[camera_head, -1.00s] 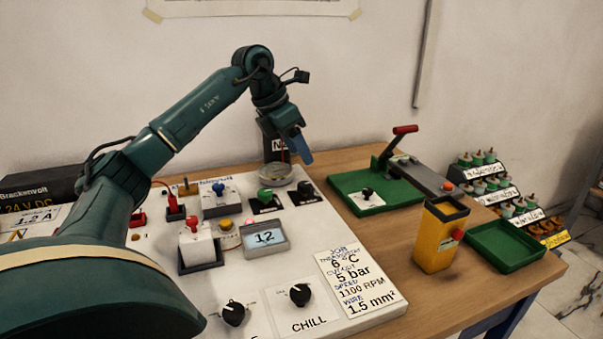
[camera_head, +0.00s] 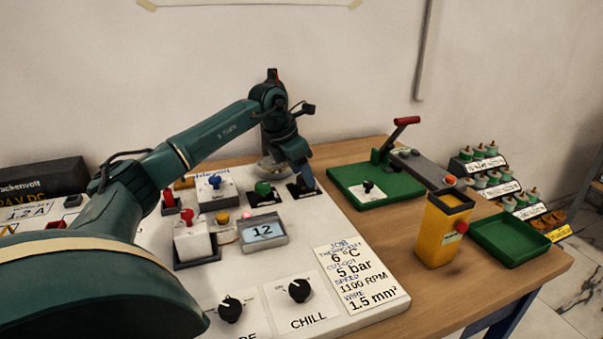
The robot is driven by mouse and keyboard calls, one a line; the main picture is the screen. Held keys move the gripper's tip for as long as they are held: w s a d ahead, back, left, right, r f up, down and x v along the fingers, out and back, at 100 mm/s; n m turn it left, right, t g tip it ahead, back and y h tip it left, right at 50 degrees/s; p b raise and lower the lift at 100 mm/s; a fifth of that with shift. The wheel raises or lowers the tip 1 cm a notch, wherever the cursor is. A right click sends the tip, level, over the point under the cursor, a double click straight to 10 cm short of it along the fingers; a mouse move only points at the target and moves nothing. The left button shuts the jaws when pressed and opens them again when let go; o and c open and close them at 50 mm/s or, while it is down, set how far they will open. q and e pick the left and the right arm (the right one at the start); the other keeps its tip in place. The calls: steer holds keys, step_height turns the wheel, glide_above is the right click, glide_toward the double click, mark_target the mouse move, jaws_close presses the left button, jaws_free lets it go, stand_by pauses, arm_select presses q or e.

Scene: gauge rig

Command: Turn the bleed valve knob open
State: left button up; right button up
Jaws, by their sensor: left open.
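Two small valve knobs stand at the back of the white panel (camera_head: 245,278), each on a black labelled plate. One is a green knob (camera_head: 263,188). To its right is a black plate (camera_head: 302,192), whose black knob is now mostly hidden by my left gripper (camera_head: 306,181). The labels are too small to read, so I cannot tell which is the bleed valve. My left gripper is open and points down at the right-hand plate, its blue-grey fingertip close to it. I cannot tell if it touches the knob. My right gripper is not in view.
A round gauge (camera_head: 272,168) stands just behind the knobs. A blue-knobbed box (camera_head: 216,190), a display reading 12 (camera_head: 264,231) and a CHILL knob (camera_head: 299,290) share the panel. A green base (camera_head: 370,189) with a red-handled lever and a yellow box (camera_head: 441,232) stand to the right.

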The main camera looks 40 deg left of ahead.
arm_select(q)
steer(key=shift+w+f, duration=0.1)
steer(key=shift+f, duration=0.2)
steer(key=shift+c, duration=0.3)
steer(key=c, duration=0.9)
